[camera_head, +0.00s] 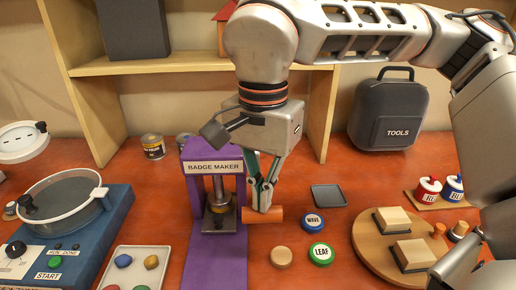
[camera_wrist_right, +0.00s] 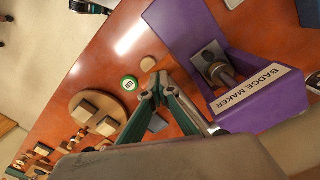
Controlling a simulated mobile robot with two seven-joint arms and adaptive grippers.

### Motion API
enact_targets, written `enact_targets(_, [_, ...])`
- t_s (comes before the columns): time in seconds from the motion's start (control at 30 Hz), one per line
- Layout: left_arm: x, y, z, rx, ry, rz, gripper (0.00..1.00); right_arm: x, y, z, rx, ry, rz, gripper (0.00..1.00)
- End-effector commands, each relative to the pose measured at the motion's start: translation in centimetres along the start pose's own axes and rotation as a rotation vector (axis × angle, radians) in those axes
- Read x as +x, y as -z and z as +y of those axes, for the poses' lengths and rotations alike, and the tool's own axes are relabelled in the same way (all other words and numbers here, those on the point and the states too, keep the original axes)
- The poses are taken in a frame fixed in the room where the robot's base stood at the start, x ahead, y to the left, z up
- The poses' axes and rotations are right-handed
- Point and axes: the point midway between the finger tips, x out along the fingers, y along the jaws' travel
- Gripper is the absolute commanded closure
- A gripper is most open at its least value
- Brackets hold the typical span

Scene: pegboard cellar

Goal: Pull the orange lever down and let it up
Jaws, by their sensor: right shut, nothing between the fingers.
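The purple badge maker (camera_head: 215,252) stands on the red-brown bench; it also shows in the wrist view (camera_wrist_right: 245,117). Its metal press column is inside the frame, above a dark base. The orange lever (camera_head: 263,215) sticks out to the right of the press, low and roughly level. My right gripper (camera_head: 262,208) points down with its fingers shut, its tips right at the top of the lever. I cannot tell whether they touch it. In the wrist view the shut fingertips (camera_wrist_right: 156,86) show beside the badge maker, and the lever is not clearly visible. My left gripper is not in view.
A round board (camera_head: 367,243) with blocks is further right. A blue machine (camera_head: 100,222) stands left.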

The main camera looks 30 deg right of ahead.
Motion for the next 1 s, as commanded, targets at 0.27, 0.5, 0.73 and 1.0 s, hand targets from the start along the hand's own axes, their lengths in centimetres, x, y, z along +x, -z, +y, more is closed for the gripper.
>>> enact_targets(0.27, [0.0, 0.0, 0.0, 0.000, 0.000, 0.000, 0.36, 0.0, 0.0, 0.0, 0.000, 0.001, 0.000, 1.00])
enact_targets(0.5, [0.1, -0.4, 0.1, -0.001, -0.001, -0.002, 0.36, 0.8, 0.2, -0.1, 0.000, -0.001, -0.001, 1.00])
enact_targets(0.73, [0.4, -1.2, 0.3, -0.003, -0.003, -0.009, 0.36, 2.3, 0.6, -0.3, 0.000, -0.002, -0.002, 1.00])
enact_targets(1.0, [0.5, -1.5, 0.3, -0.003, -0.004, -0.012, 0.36, 2.8, 0.8, -0.4, 0.000, 0.000, 0.000, 1.00])
